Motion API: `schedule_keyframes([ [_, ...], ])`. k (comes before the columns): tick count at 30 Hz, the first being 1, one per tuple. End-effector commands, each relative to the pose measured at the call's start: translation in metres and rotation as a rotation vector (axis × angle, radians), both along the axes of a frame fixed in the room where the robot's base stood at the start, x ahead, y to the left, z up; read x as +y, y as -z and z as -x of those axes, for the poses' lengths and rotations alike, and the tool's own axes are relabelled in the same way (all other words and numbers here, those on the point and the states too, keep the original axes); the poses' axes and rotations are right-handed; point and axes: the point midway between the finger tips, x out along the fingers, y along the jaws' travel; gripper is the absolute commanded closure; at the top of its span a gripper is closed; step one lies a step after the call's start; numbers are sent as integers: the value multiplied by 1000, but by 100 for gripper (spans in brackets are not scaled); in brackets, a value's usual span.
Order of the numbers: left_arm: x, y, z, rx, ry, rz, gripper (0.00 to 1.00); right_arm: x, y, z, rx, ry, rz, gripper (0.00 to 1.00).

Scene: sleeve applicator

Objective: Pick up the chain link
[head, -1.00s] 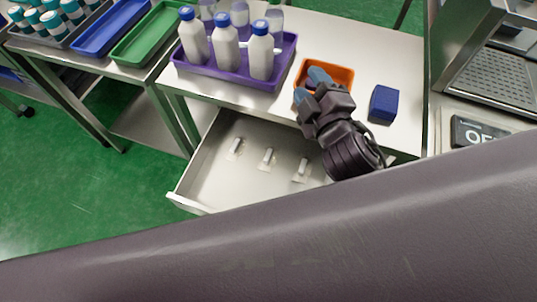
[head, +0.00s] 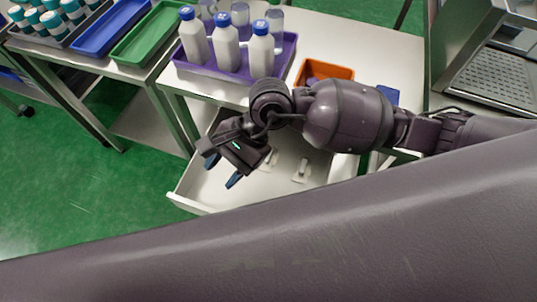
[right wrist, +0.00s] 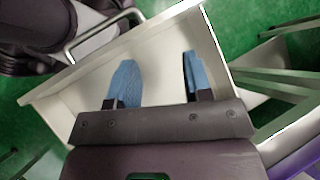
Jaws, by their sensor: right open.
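Two small pale pieces, which may be chain links, lie on the floor of the open white drawer (head: 190,199). One piece (head: 301,170) lies clear of my arm, and the other (head: 273,159) is partly covered by it. A third piece seen there earlier is hidden behind my right gripper. My right gripper (head: 221,171) is over the left part of the drawer, blue fingers apart and empty. In the right wrist view, the open fingers (right wrist: 157,65) have only bare drawer floor between them. My left gripper is not in view.
The table (head: 370,43) above the drawer holds a purple tray (head: 215,70) with white bottles, an orange bin (head: 341,72) with something dark inside, and a partly hidden blue box (head: 388,95). My large dark arm link covers the foreground.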

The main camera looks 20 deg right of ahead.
Motion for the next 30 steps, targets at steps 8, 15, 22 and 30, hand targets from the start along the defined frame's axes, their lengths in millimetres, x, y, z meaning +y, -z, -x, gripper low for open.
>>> schedule_keyframes([
  [8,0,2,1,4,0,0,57,-78,32,-55,-300,-222,519,54],
  [15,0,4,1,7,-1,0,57,-99,41,-69,-352,-263,651,54],
  [22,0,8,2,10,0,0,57,-99,75,-68,-349,-263,649,54],
  [30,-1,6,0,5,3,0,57,-99,92,-69,-351,-262,647,54],
])
